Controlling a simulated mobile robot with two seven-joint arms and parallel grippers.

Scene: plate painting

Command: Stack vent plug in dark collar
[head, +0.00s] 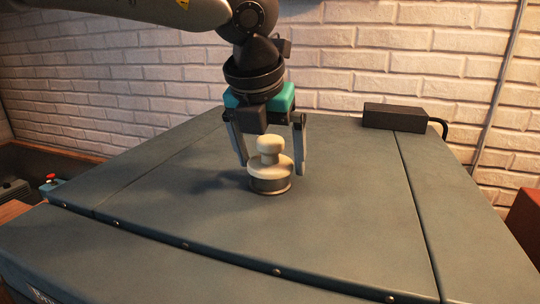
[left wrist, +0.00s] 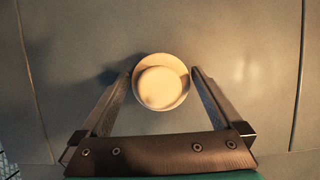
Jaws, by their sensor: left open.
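The cream vent plug (head: 270,161) has a round knob on top of a wider flange. It sits upright in the dark collar (head: 270,185), a low grey-brown ring on the grey-green surface. My left gripper (head: 273,170) points down over it and is open, with one finger on each side of the plug. In the left wrist view the plug (left wrist: 160,87) lies between the fingertips (left wrist: 161,73), with a small gap visible near the fingers. The collar is hidden under the plug in that view. My right gripper is in neither view.
A black box (head: 394,117) with a cable lies at the back right of the padded surface (head: 330,240). A white brick wall (head: 400,60) stands behind. A red button (head: 50,178) shows at the far left. The surface around the plug is clear.

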